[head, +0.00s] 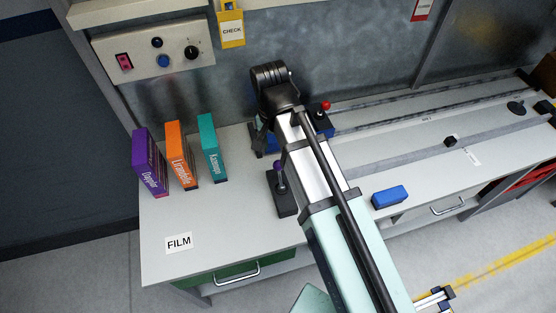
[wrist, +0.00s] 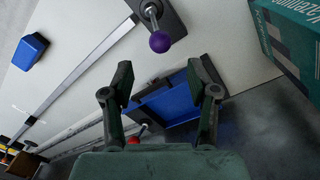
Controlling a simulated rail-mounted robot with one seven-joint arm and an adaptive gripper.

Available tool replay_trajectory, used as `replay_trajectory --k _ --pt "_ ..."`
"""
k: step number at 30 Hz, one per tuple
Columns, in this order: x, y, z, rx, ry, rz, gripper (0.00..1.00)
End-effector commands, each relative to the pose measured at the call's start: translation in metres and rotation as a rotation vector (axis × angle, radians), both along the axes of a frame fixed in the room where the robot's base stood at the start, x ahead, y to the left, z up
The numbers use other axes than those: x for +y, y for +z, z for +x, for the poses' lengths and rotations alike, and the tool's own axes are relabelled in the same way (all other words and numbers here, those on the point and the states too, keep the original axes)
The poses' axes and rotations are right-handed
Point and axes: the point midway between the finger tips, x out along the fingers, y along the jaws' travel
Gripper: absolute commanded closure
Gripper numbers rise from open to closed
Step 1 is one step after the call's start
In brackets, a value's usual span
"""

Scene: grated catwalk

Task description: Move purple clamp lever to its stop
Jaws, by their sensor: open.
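The purple clamp lever (head: 279,167) has a round purple knob and stands on a black base plate on the bench, left of my arm in the head view. In the wrist view its purple knob (wrist: 160,42) and metal shaft show at the top, with the dark base behind. My gripper (wrist: 160,93) is open and empty; its fingertips are apart and the knob lies beyond them, not between them. In the head view my gripper is mostly hidden by my wrist. The lever's stop cannot be made out.
A blue fixture (wrist: 172,105) with a red knob (head: 325,105) is close to my gripper. Purple (head: 149,163), orange (head: 181,155) and teal (head: 212,148) boxes stand left. A blue block (head: 390,197) lies right. Bench around the FILM label (head: 179,243) is clear.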

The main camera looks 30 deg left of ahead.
Motion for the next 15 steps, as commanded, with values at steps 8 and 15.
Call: replay_trajectory --k 8,15 --pt "-0.003 -0.042 0.0 0.002 0.0 -0.001 0.41" --pt "-0.004 -0.069 0.001 0.001 0.0 -0.001 0.41"
